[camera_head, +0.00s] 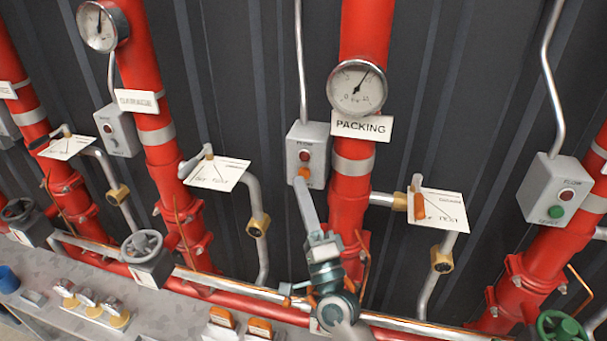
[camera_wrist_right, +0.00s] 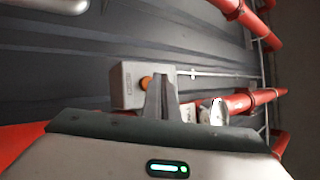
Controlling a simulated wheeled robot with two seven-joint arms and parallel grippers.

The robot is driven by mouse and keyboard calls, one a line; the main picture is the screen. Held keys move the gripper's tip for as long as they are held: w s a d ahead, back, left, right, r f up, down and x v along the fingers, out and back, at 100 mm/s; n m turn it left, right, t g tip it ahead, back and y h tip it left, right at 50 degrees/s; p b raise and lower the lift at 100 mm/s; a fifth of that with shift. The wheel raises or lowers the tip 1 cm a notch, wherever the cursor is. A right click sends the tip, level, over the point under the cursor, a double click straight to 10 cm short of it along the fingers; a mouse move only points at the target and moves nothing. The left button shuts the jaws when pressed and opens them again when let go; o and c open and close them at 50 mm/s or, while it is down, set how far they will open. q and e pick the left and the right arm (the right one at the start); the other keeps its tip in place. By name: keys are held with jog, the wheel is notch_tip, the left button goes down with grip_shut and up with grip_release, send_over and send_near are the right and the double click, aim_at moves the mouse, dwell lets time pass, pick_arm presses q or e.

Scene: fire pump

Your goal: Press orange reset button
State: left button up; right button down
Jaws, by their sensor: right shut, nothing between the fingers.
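The orange reset button (camera_head: 303,174) sits low on a grey box (camera_head: 307,146) left of the PACKING pipe, below a dark red light (camera_head: 304,155). My right gripper (camera_head: 301,182) is shut and empty, and its fingertips point up at the button's lower edge. I cannot tell whether they touch it. In the right wrist view the orange button (camera_wrist_right: 146,83) shows on the side of the grey box (camera_wrist_right: 128,88), partly hidden behind the shut fingers (camera_wrist_right: 160,82). My left gripper is not in view.
A PACKING sign (camera_head: 362,127) and a gauge (camera_head: 357,88) are on the red pipe just right of the box. White test plates (camera_head: 218,174) with valve handles stand at both sides. A bench (camera_head: 160,312) with small parts lies below left. Another box (camera_head: 555,190) has a green button.

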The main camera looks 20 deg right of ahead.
jog(key=s+a, duration=0.1)
jog(key=s, duration=0.1)
jog(key=s+a, duration=0.1)
jog(key=s, duration=0.1)
jog(key=shift+a+p, duration=0.3)
jog(key=shift+a, duration=0.1)
dwell(0.4)
jog(key=shift+s+f, duration=0.1)
jog(key=shift+s, duration=0.05)
dwell(0.6)
